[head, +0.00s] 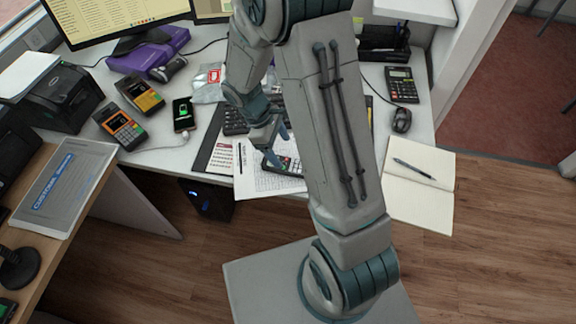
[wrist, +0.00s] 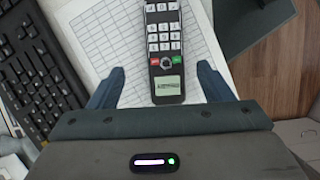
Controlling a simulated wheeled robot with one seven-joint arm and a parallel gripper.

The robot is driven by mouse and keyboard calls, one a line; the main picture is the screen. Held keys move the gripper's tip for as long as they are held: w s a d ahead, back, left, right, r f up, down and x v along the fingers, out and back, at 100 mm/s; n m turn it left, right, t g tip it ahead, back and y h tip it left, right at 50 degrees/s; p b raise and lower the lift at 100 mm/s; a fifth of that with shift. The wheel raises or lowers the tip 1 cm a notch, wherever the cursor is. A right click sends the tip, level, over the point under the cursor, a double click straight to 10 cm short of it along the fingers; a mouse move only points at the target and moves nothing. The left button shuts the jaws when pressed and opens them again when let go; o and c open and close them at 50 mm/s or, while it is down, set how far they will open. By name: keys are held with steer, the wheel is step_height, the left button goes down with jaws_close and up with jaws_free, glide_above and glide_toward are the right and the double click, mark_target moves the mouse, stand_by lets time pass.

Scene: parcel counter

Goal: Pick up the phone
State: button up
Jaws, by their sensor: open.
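A dark cordless phone handset (wrist: 163,50) with white keys, a red and a green key and a small lit screen lies on a printed grid sheet. In the wrist view it lies between the two fingers of my gripper (wrist: 160,72), with a gap on either side. My gripper is open and empty.
A black keyboard (wrist: 38,62) lies left of the handset in the wrist view. Two card terminals (head: 121,127) and a black printer (head: 62,97) stand on the left of the desk. A calculator (head: 402,85), a mouse (head: 402,120) and an open notebook (head: 420,190) are on the right.

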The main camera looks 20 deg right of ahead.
mark_target(287, 164)
steer(key=shift+a+x, duration=0.2)
steer(key=shift+x, duration=1.3)
steer(key=shift+a+x, duration=0.15)
steer(key=shift+x, duration=1.3)
steer(key=shift+s+f, duration=0.1)
steer(key=shift+s, duration=0.1)
steer(key=c, duration=1.2)
